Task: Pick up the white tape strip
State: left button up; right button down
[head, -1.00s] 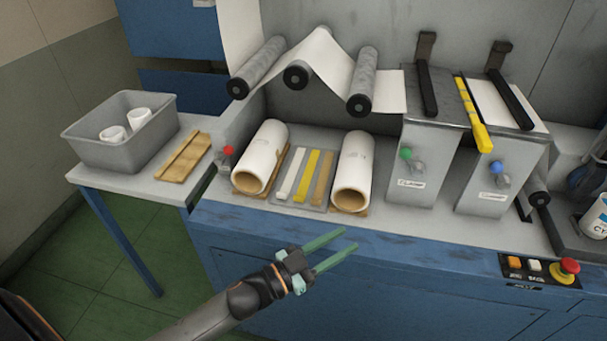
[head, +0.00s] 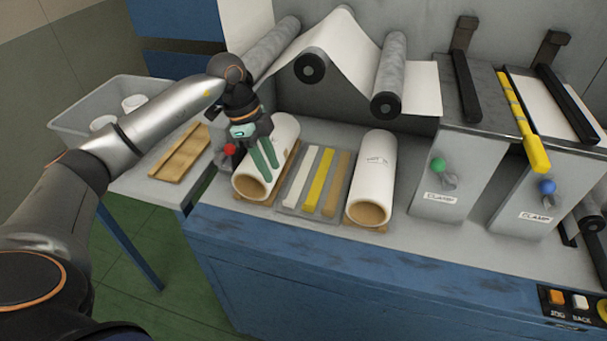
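The white tape strip (head: 301,177) lies on a flat grey tray (head: 284,207), left of a yellow strip (head: 319,180) and a tan strip (head: 336,184). My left gripper (head: 268,169) points down with its two green fingers apart and nothing between them. In the picture it is left of the white strip, in front of the left white roll (head: 284,131). I cannot tell its exact height. The white strip is in full view. My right gripper is not in view.
A second white roll (head: 374,174) lies right of the tray, so the strips sit between two rolls. A red-knobbed lever (head: 229,150) stands left of the left roll. Two clamp boxes (head: 447,150) stand at right. A grey bin (head: 73,129) stands far left.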

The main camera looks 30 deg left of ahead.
aim_at(291, 209)
pick_arm(q)
jog(key=x, duration=0.5)
jog(key=p+x, duration=0.1)
jog(key=x, duration=0.4)
jog(key=shift+d+f, duration=0.1)
jog(key=shift+d, duration=0.15)
jog(key=shift+c, duration=0.4)
grip_shut()
